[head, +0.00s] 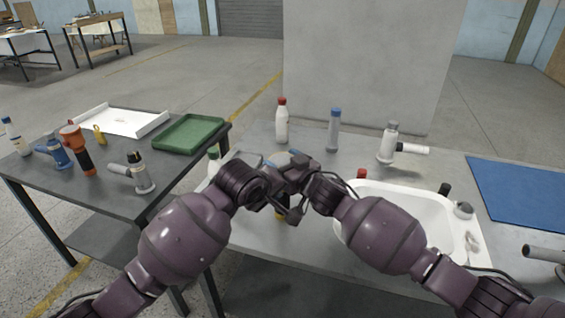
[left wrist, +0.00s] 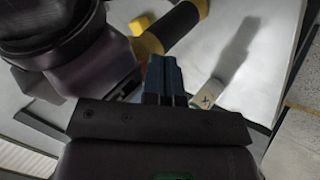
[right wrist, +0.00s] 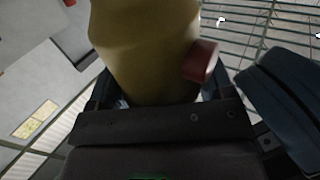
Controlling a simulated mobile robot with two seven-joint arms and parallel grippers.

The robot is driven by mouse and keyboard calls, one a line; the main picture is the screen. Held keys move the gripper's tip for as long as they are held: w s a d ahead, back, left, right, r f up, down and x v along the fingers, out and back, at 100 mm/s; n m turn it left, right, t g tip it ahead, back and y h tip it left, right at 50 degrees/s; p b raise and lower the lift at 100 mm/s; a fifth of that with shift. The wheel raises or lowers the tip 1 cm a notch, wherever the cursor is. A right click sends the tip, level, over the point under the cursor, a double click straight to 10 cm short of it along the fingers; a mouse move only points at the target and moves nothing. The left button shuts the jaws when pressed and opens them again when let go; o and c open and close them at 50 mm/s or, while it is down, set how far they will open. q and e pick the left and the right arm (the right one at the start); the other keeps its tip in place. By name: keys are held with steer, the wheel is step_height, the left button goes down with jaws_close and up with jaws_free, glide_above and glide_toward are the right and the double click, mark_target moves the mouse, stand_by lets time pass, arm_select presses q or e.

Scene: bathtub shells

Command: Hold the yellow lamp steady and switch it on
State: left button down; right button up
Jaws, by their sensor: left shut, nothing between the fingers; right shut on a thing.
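The yellow lamp (right wrist: 145,45) fills the top of the right wrist view, with a red button (right wrist: 202,62) on its side. My right gripper (right wrist: 150,98) is shut on the lamp's yellow body. In the left wrist view, a yellow-and-black part (left wrist: 178,28) shows beyond my fingers. My left gripper (left wrist: 165,65) is shut and empty. In the right wrist view its dark blue fingers (right wrist: 275,95) are beside the button, seemingly just apart from it.
A white basin (head: 372,189) stands on the bench to the right. A red-capped bottle (head: 281,124), a blue-capped bottle (head: 333,132) and a grey lamp-like tool (head: 390,145) stand behind. A blue mat (head: 520,200) lies right. The left table holds a green tray (head: 190,133) and several tools.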

arm_select(q)
steer(key=shift+w, duration=0.15)
stand_by(0.4)
steer(key=shift+w+d, duration=0.15)
steer(key=shift+w, duration=0.15)
steer(key=shift+w+d+r, duration=0.1)
steer(key=shift+w+r, duration=0.1)
steer(key=shift+w, duration=0.6)
stand_by(1.1)
steer(key=shift+s, duration=1.15)
